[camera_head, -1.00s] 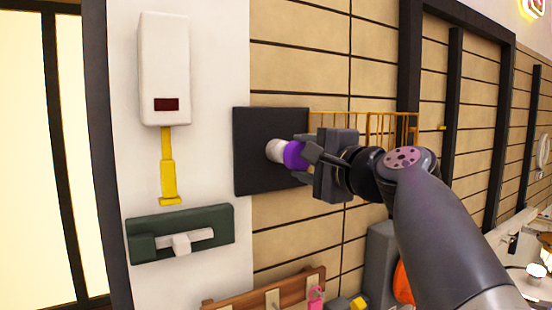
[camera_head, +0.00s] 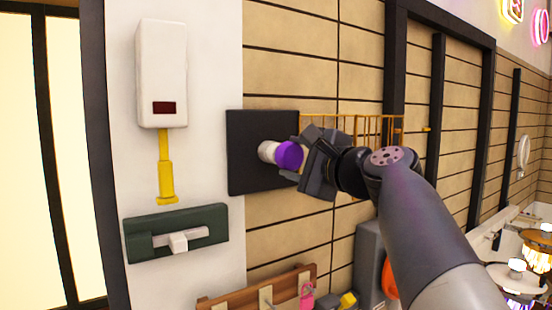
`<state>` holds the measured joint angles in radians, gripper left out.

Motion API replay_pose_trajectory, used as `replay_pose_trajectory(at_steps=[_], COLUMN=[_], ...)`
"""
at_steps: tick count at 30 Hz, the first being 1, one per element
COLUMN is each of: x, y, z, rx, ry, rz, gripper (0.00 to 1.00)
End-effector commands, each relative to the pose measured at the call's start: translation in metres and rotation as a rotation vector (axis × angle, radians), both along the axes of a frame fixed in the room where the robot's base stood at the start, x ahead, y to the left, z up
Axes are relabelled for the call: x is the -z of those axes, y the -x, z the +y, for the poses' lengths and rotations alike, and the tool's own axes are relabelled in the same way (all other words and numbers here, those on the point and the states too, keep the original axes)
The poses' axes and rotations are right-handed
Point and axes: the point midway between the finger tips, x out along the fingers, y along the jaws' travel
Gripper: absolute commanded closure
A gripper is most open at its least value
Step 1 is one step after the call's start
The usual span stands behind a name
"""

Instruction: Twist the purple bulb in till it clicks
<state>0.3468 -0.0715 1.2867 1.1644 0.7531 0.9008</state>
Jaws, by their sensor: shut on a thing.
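The purple bulb (camera_head: 288,154) sits at the white socket (camera_head: 267,151), which sticks out from a black square plate (camera_head: 240,176) on the wall. My gripper (camera_head: 303,157) is shut on the bulb from the right, and its jaws are rolled at a slant. The bulb's far side is hidden by the jaws. The bulb and socket are in line and look in contact; how deep the bulb sits cannot be told.
A yellow wire rack (camera_head: 370,128) is on the wall behind my gripper. A white box (camera_head: 161,75) with a yellow stem and a green panel with a white lever (camera_head: 178,242) are on the left. A wooden hook rail (camera_head: 250,296) is below.

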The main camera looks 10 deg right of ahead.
Motion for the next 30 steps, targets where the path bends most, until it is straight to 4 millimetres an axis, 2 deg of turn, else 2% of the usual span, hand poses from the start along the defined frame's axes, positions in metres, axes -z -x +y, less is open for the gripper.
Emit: replay_pose_trajectory(at_steps=[2,3,9,12,17,26,30], x=[-0.0004,-0.0004,-0.0003,-0.0002,0.0001,0.0001,0.0], y=[0.0001,0.0001,0.0001,0.0001,0.0,0.0,0.0], z=[0.0,0.0,0.0001,0.0001,0.0001,0.0001,0.0001], rx=[0.0,0.0,0.0,0.0,0.0,0.0,0.0], ry=[0.001,0.001,0.001,0.001,0.001,0.001,0.001], rz=[-0.001,-0.001,-0.001,0.0,0.0,0.0,0.0], gripper=[0.76,0.48,0.32,0.25,0.24,0.0,0.0])
